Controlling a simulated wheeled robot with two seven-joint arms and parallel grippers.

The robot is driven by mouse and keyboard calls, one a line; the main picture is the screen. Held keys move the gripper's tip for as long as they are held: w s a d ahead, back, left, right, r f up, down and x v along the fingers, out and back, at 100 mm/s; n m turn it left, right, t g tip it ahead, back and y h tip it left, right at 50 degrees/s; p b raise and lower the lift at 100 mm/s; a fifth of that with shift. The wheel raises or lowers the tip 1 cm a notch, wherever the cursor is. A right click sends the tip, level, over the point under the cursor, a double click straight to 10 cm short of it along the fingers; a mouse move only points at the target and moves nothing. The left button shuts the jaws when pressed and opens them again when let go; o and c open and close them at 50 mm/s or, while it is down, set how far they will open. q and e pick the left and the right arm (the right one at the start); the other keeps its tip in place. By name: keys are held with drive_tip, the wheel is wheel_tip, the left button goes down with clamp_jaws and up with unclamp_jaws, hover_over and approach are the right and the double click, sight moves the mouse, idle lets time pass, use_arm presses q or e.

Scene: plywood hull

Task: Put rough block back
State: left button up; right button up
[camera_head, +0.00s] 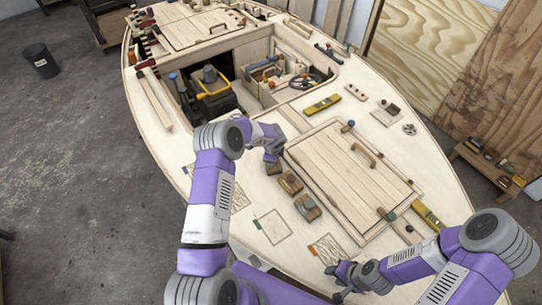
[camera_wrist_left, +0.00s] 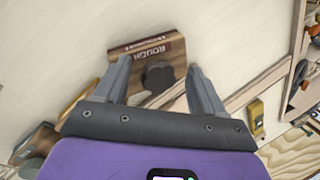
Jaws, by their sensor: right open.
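In the left wrist view, a brown wooden block marked ROUGH (camera_wrist_left: 122,55), with a dark round knob, lies on the pale deck. My left gripper (camera_wrist_left: 159,64) is open over it, with the fingers spread on either side of the knob and apart from it. In the head view my left gripper (camera_head: 272,156) is at the block nearest the hatch opening (camera_head: 274,168), partly covering it. My right gripper (camera_head: 336,281) is open and empty at the front of the deck, near a wood-grain patch (camera_head: 327,250).
Two similar blocks, one (camera_head: 290,184) and another (camera_head: 308,207), sit in a row beside the hatch cover (camera_head: 345,172). An outlined square (camera_head: 272,227) on the deck is empty. A yellow level (camera_head: 322,104) lies farther back. The deck left of the blocks is mostly clear.

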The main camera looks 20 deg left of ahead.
use_arm(q)
drive_tip(key=shift+r, duration=0.1)
use_arm(e)
drive_tip(key=shift+r, duration=0.1)
use_arm(q)
drive_tip(key=shift+r, duration=0.3)
drive_tip(key=v, duration=1.1)
drive_tip(key=shift+r, duration=0.2)
drive_tip(key=shift+s+d, duration=0.1)
drive_tip(key=shift+s, duration=0.05)
